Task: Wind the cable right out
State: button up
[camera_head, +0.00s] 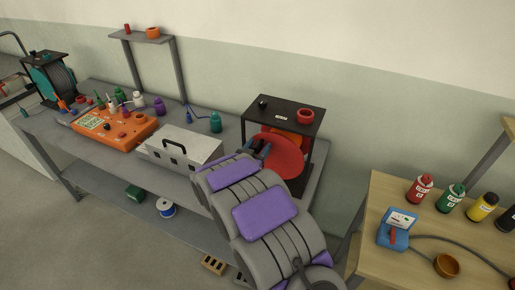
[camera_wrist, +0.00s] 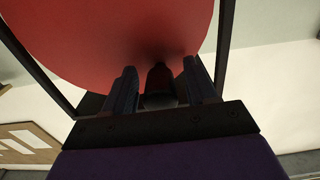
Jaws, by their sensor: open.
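A reel with a large red disc (camera_head: 283,156) and an orange part behind it sits in a dark frame (camera_head: 262,103) at the right end of the grey bench. The red disc (camera_wrist: 115,35) fills much of the wrist view. My gripper (camera_head: 262,149) is at the disc's left side in the head view. In the wrist view my gripper (camera_wrist: 160,84) is open, one finger on each side of the handle, with gaps visible. No cable can be made out on this reel; my arm hides part of it.
A second reel, teal (camera_head: 40,82), stands at the bench's far left. A wooden table (camera_head: 375,205) with bottles and a blue device (camera_head: 398,228) stands at right.

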grip_shut()
dwell(0.4)
